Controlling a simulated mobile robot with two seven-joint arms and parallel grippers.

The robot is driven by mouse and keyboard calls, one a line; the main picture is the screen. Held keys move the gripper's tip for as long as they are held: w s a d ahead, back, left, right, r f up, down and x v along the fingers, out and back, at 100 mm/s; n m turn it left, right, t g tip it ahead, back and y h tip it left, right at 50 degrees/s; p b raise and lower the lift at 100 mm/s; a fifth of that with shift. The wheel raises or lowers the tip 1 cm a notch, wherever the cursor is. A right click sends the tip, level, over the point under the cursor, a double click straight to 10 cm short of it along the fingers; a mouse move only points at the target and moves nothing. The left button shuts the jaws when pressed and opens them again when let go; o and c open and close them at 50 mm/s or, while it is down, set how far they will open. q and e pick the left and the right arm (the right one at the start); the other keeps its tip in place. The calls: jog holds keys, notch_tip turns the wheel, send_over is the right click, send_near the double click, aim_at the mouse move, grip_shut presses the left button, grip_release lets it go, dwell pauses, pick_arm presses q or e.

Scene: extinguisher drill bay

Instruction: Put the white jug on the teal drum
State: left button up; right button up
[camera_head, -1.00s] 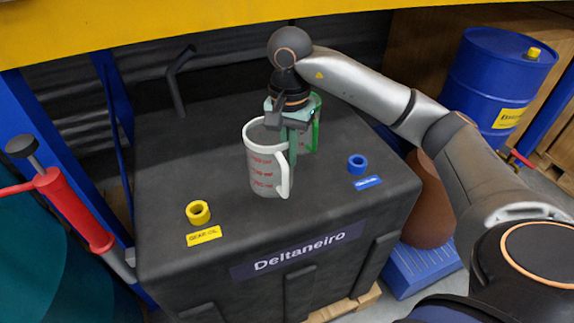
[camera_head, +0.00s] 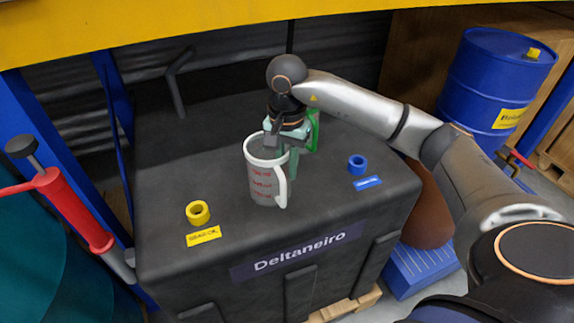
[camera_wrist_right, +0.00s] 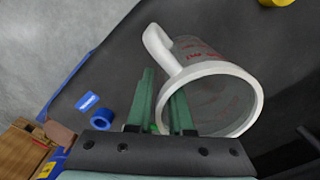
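The white jug (camera_head: 262,178), a measuring jug with red markings and a white handle, stands upright on the black tank (camera_head: 330,215). My right gripper (camera_head: 282,165) points down at the jug's far right rim. In the right wrist view its two green fingers (camera_wrist_right: 162,100) are apart; one overlaps the jug's opening and the other is outside the rim of the jug (camera_wrist_right: 225,85). Contact cannot be told. The teal drum (camera_head: 55,270) shows partly at the left edge; its top is largely out of view. My left gripper is not in view.
A green-handled container (camera_head: 313,130) stands just behind my right gripper, partly hidden. A yellow cap (camera_head: 198,212) and a blue cap (camera_head: 357,164) sit on the tank. A red hand pump (camera_head: 75,208) and a blue post stand between tank and drum. A blue drum (camera_head: 490,85) is back right.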

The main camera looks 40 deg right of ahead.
jog(key=shift+o, duration=0.8)
